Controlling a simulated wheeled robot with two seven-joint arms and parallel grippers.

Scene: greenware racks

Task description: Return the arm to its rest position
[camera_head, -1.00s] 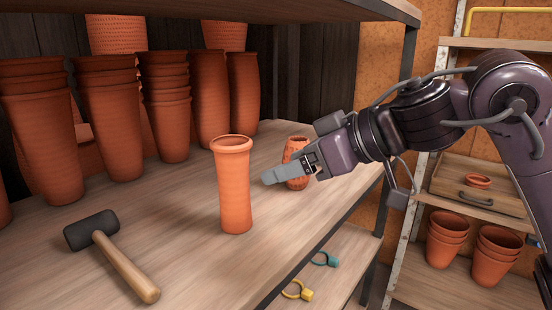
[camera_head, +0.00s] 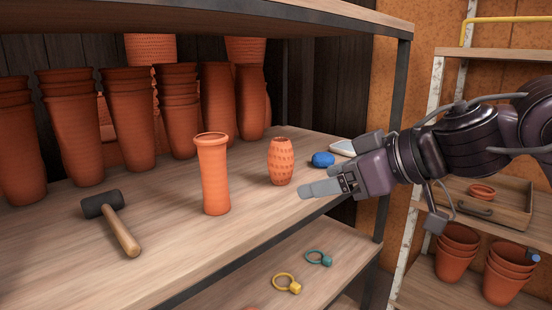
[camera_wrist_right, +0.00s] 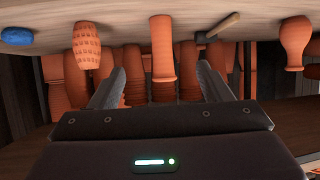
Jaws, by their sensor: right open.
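My right gripper (camera_head: 322,188) is open and empty at the front edge of the shelf board, right of the pots. In the right wrist view its two fingers (camera_wrist_right: 162,86) stand apart with nothing between them. A tall smooth terracotta vase (camera_head: 214,175) stands upright on the board, left of the gripper. A small patterned vase (camera_head: 281,162) stands behind and left of the fingertips; a gap shows between them. The smooth vase (camera_wrist_right: 162,50) and the patterned vase (camera_wrist_right: 86,46) appear upside down in the wrist view. My left gripper is not in view.
A mallet (camera_head: 112,220) lies at the board's left. Stacked terracotta pots (camera_head: 128,120) stand at the back. A blue lump (camera_head: 323,159) lies behind the gripper. Yellow (camera_head: 287,283) and teal (camera_head: 319,257) ring-shaped items lie on the lower shelf. A right-hand rack holds a tray (camera_head: 490,208) and pots (camera_head: 456,250).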

